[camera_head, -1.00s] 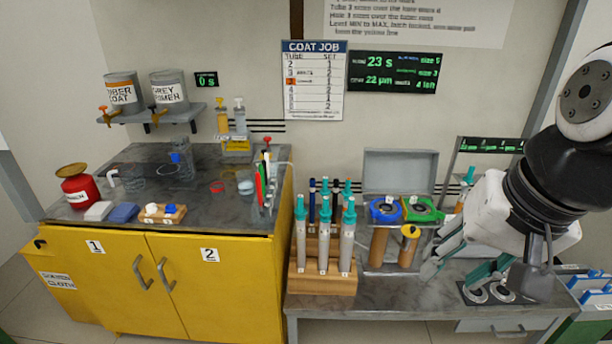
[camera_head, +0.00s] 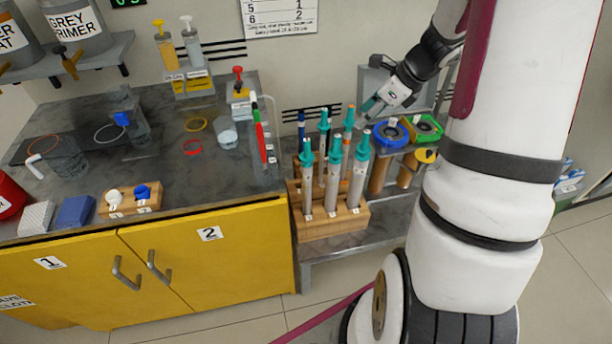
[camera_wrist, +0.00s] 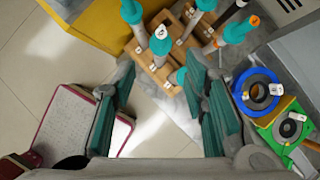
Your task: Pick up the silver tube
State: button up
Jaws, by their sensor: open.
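Several silver-grey tubes with teal tops stand upright in a wooden rack (camera_head: 340,226); a front one is this silver tube (camera_head: 333,187). I cannot tell which one the task means. Teal tops of tubes (camera_wrist: 160,40) show at the top of the wrist view, with the rack (camera_wrist: 148,66) below them. My gripper (camera_head: 372,108) is open, above and behind the rack's right side. In the wrist view my gripper (camera_wrist: 160,92) has its two teal-padded fingers apart, with nothing between them.
A blue ring holder (camera_head: 390,134) and a green holder (camera_head: 425,128) sit right of the rack. A yellow cabinet (camera_head: 210,262) with a dark worktop stands to the left. A grey case (camera_head: 375,80) stands behind. Floor is open in front of the cabinet and bench.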

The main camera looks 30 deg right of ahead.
aim_at(336, 152)
jog(key=b+x, duration=0.1)
jog(key=x, duration=1.3)
jog(key=shift+w+b, duration=0.2)
jog(key=shift+b, duration=0.1)
jog(key=shift+r, duration=0.1)
grip_shut()
